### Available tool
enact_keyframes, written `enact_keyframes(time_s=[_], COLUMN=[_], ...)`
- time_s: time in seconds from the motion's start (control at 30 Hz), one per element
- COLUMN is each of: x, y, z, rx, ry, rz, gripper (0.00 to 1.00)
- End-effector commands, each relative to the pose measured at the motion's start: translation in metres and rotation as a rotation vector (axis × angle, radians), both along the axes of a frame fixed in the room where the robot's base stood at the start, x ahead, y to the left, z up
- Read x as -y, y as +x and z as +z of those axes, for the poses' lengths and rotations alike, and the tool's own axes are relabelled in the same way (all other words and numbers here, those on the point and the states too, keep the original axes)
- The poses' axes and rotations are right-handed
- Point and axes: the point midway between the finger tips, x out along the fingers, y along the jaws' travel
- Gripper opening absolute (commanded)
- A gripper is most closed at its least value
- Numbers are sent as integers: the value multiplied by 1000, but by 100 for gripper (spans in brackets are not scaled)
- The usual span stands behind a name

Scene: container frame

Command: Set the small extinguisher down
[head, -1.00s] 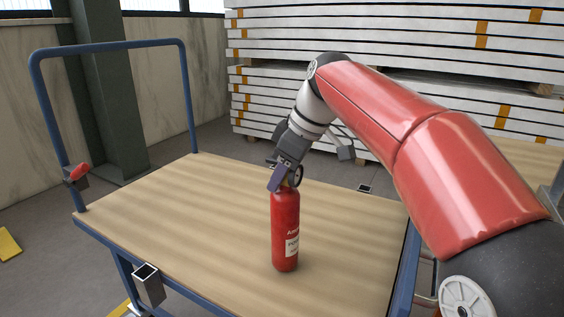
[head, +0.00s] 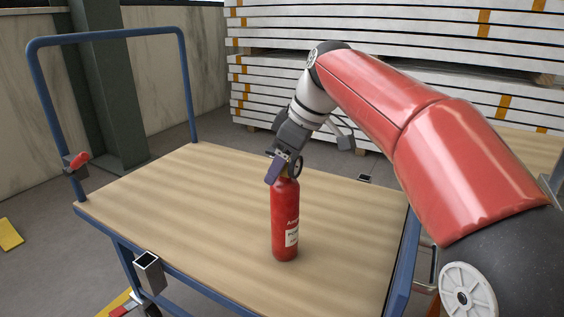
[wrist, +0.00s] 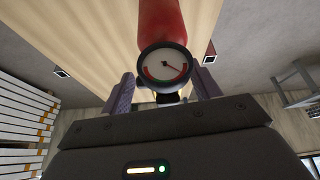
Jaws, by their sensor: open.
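The small red extinguisher (head: 285,222) stands upright on the wooden top of the trolley (head: 185,218) in the head view. My gripper (head: 283,168) is at its top, around the valve and gauge. In the wrist view, the round gauge (wrist: 163,65) and red body (wrist: 161,22) show between my two fingers (wrist: 163,97). The fingers are apart, with gaps to either side of the gauge, so my gripper is open. The far side of the valve is hidden.
The trolley has a blue tubular handle (head: 110,42) at its left end and a square metal socket (head: 147,262) at its front edge. Stacked white panels (head: 400,30) stand behind. The wooden top around the extinguisher is clear.

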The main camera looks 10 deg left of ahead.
Motion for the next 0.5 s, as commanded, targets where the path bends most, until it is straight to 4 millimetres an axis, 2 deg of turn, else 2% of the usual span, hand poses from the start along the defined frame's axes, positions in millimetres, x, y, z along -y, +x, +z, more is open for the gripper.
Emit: enact_keyframes(time_s=[0.5], x=[39], y=[-11], z=[91], rx=[3], ry=[2], rz=[-2], gripper=[62])
